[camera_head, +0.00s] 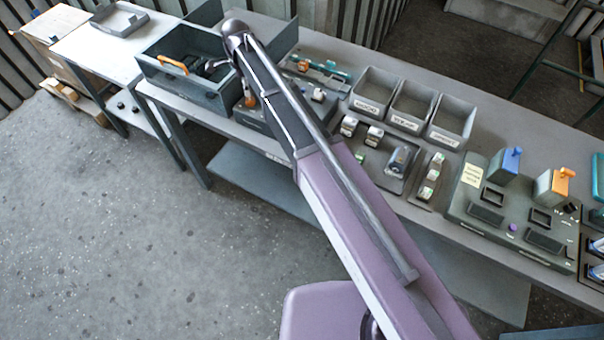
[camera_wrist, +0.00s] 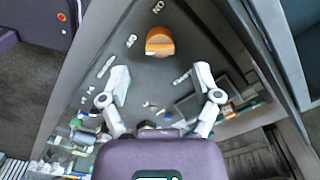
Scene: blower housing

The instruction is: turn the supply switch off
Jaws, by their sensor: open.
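In the head view, a grey panel (camera_head: 475,216) with a yellow label stands on the bench at the right. It bears a block with a blue lever (camera_head: 512,160) and one with an orange lever (camera_head: 562,173). My arm reaches to the back left, far from this panel. My gripper (camera_wrist: 162,74) is open and empty in the wrist view. An orange part (camera_wrist: 160,42) lies beyond its fingertips, apart from them. In the head view my gripper is mostly hidden near the open drawer box.
Three grey bins (camera_head: 412,104) stand at the back of the bench. Small parts lie in trays before them, and my arm hides some of the bench. The floor (camera_head: 120,230) is clear at front left.

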